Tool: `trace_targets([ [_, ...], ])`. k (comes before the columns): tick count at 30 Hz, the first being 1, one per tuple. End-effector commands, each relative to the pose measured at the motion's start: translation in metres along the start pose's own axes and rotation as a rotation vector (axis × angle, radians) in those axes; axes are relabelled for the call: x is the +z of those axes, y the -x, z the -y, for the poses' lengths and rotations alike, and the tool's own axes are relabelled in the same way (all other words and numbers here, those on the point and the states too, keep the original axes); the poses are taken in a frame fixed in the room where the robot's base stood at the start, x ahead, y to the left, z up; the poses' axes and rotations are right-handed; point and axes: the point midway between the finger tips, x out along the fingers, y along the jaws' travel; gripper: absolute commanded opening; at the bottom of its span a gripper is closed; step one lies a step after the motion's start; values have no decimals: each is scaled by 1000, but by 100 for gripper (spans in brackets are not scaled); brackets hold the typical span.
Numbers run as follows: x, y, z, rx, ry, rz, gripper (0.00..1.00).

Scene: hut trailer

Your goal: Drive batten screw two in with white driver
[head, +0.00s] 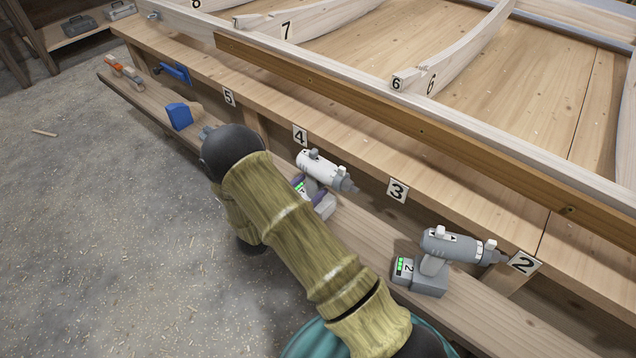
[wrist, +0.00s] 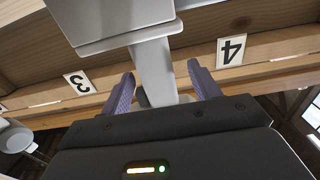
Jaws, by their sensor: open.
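The white driver (head: 322,170) stands upright on the lower shelf plank, between labels 4 and 3, its nose pointing right. My gripper (wrist: 160,82) is open, with its two purple fingers on either side of the driver's grip (wrist: 153,68) in the wrist view. Whether the fingers touch the grip I cannot tell. In the head view my arm hides most of my gripper. The brown batten (head: 400,122) lies along the bench's front edge. A small dark spot on the batten (head: 569,209) may be a screw; I cannot tell which one.
A grey driver (head: 450,246) marked 2 stands to the right on the same plank (head: 365,245). A blue block (head: 179,116) and a blue-handled tool (head: 175,72) lie further left. Curved white ribs (head: 465,55) stand on the bench. The floor on the left is mostly clear.

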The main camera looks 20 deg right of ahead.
Motion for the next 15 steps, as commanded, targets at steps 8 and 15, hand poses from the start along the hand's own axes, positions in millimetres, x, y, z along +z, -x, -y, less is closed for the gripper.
trace_targets([
  [8,6,-38,-3,1,-3,0,62],
  [15,4,-40,-3,-1,-1,0,62],
])
